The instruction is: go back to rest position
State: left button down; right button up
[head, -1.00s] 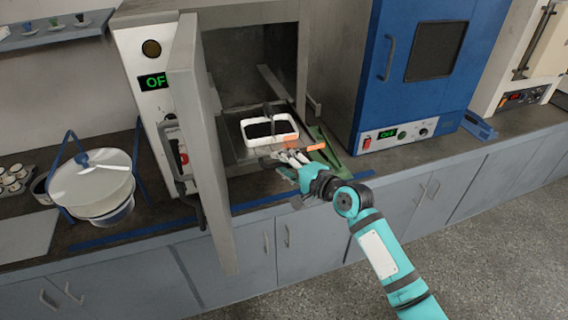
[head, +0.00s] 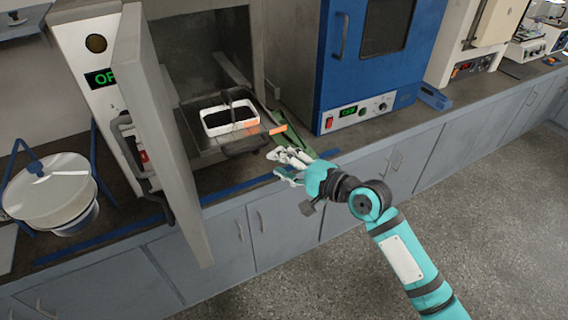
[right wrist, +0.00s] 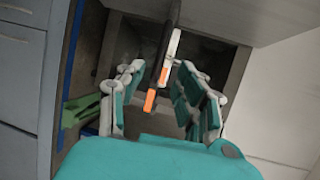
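My right gripper (head: 286,166) is in front of the open oven, beyond the counter's front edge. In the right wrist view its fingers (right wrist: 162,92) are spread with nothing gripped. A white tray (head: 204,124) with dark content sits on the pulled-out shelf at the oven mouth. The tray's white and orange side (right wrist: 165,70) appears between the fingers in the right wrist view, farther off. A dark handle (head: 246,148) is at the shelf front, apart from the gripper. My left gripper is not in view.
The grey oven door (head: 160,130) stands open at left, jutting over the counter edge. A blue oven (head: 345,75) stands to the right. A green object (head: 300,135) lies on the counter near my gripper. A white sieve pan (head: 50,195) is at left. The floor is clear.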

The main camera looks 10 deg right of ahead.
jog(key=shift+s+d, duration=0.15)
jog(key=shift+s, duration=0.05)
dwell(0.3)
jog(key=d+f+g+h+b, duration=0.1)
jog(key=d+f+h, duration=0.2)
jog(key=f, duration=0.9)
jog(key=d+f+h+b, duration=0.15)
jog(key=d+f, duration=0.25)
jog(key=f, duration=0.8)
jog(key=s+d+f+n+g+h, duration=0.15)
jog(key=s+f, duration=0.25)
jog(key=f, duration=0.5)
jog(key=s+d+f+n+g+h, duration=0.1)
jog(key=s+d+f+n+h, duration=0.1)
jog(key=s+f, duration=0.45)
jog(key=s+d+f+n+g+h+b, duration=0.1)
jog(key=s+d+f+n+g, duration=0.1)
jog(key=s+f, duration=0.65)
jog(key=s+d+f+n+g+h, duration=0.1)
jog(key=s+f+n+g, duration=0.15)
jog(key=s+f, duration=0.65)
jog(key=s+f+n+g, duration=0.1)
jog(key=s+f, duration=0.3)
jog(key=s, duration=0.6)
jog(key=s+f+n+g+b, duration=0.1)
jog(key=s+f+n, duration=0.3)
jog(key=s, duration=0.6)
jog(key=shift+s+d+f+g, duration=0.2)
jog(key=shift+s+d+g, duration=0.15)
jog(key=shift+d+g, duration=0.15)
